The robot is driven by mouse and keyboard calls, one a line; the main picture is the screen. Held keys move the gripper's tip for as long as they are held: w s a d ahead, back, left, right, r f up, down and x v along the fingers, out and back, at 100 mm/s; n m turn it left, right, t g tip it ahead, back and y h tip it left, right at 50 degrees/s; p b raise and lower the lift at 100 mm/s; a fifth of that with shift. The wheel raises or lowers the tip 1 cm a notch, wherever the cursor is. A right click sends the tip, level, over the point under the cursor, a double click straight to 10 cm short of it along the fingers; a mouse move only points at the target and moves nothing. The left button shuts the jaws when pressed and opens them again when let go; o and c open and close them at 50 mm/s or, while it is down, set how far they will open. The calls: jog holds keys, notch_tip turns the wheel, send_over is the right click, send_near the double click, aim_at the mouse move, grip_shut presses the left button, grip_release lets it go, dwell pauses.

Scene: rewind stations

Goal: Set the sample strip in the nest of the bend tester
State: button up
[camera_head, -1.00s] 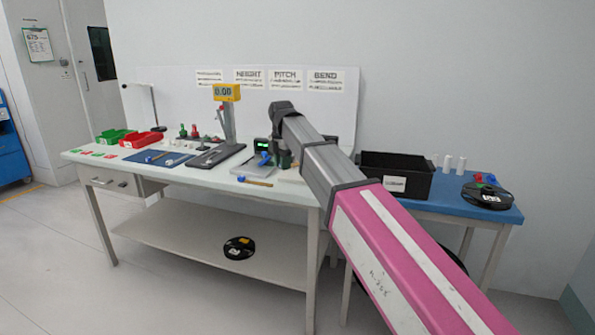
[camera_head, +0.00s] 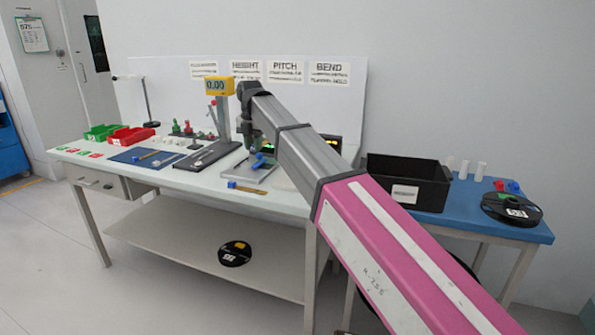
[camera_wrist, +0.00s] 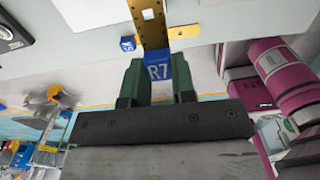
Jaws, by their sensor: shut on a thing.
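My gripper (camera_wrist: 157,82) is shut on the blue R7 end block (camera_wrist: 158,68) of the sample strip. The strip's gold, holed body (camera_wrist: 149,18) runs away from the fingers to the top edge of the wrist view. In the head view my gripper (camera_head: 256,146) is small above the bench, left of the BEND sign; the held strip is hard to make out there. A device with a lit display (camera_head: 329,144), seemingly the bend tester, stands below that sign, mostly hidden behind my arm. Its nest cannot be seen clearly.
Another strip (camera_head: 249,189) lies at the bench's front edge. A grey plate fixture (camera_head: 247,173) and the height gauge (camera_head: 222,118) stand near my gripper. A black bin (camera_head: 405,170) and a spool (camera_head: 512,208) are on the blue table at right.

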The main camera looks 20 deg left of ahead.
send_over(288, 181)
notch_tip(288, 181, down, 7)
jog(key=shift+s+d, duration=0.1)
jog(key=shift+f, duration=2)
jog(key=shift+f, duration=0.15)
jog(key=o, duration=0.9)
notch_tip(288, 181, up, 12)
jog(key=shift+r, duration=0.2)
